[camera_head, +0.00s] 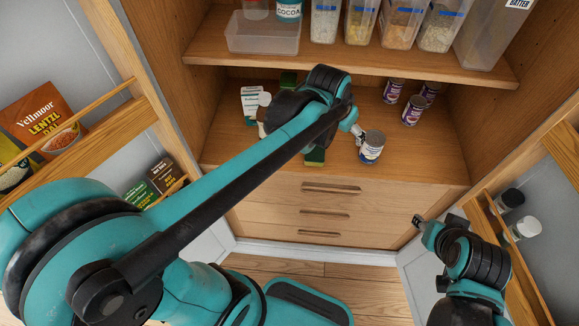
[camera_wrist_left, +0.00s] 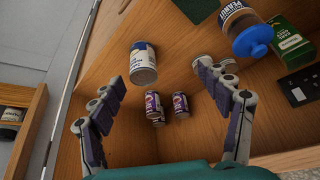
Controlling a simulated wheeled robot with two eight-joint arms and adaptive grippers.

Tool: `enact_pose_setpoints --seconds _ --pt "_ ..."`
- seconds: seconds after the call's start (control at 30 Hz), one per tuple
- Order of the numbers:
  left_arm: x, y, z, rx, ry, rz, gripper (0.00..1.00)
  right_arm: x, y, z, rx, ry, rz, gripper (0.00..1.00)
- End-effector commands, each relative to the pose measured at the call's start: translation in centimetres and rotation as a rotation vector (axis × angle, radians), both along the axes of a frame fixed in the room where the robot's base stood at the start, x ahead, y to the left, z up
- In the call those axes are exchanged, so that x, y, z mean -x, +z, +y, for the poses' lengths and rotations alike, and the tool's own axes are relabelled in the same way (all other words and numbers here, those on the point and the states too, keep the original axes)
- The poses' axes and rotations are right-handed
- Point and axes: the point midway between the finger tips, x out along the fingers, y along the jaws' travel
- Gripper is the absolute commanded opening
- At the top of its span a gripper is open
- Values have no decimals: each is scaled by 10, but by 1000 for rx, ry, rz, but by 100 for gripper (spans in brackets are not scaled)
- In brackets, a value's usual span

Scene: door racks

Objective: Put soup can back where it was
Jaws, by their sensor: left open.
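A white can with a blue label (camera_head: 371,147) stands upright on the cabinet's lower shelf, near its front edge. I take it for the soup can. My left gripper (camera_head: 357,131) is beside it, partly hidden by my own arm. In the left wrist view the can (camera_wrist_left: 142,63) appears in the gap between the open fingers (camera_wrist_left: 157,78), closer to the left finger, and nothing is gripped. My right gripper (camera_head: 431,219) is low at the right, in front of the cabinet, away from the can; its fingers are too small to judge.
Three purple cans (camera_head: 411,109) stand farther back right on the lower shelf. Above is an upper shelf (camera_head: 350,60) with containers. Open door racks (camera_head: 100,121) flank both sides. Shelf space right of the can is clear.

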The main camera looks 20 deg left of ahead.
Motion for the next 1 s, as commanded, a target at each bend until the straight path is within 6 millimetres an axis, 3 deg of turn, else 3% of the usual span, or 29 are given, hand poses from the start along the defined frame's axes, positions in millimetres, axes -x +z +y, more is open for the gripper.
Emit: enact_pose_setpoints --seconds 0.03,0.2,0.4,0.6,0.87,1.0 --pt "24 4 16 4 38 -17 77 0 0 0 0 0 0 40" --pt "92 3 56 17 160 -76 77 0 0 0 0 0 0 40" --pt "145 -16 83 30 261 -128 77 0 0 0 0 0 0 40" --pt "162 -26 91 34 297 -148 77 0 0 0 0 0 0 40" --pt "162 -26 91 34 297 -149 77 0 0 0 0 0 0 40" --pt "162 -39 91 34 297 -148 77 0 -13 0 0 0 0 40"
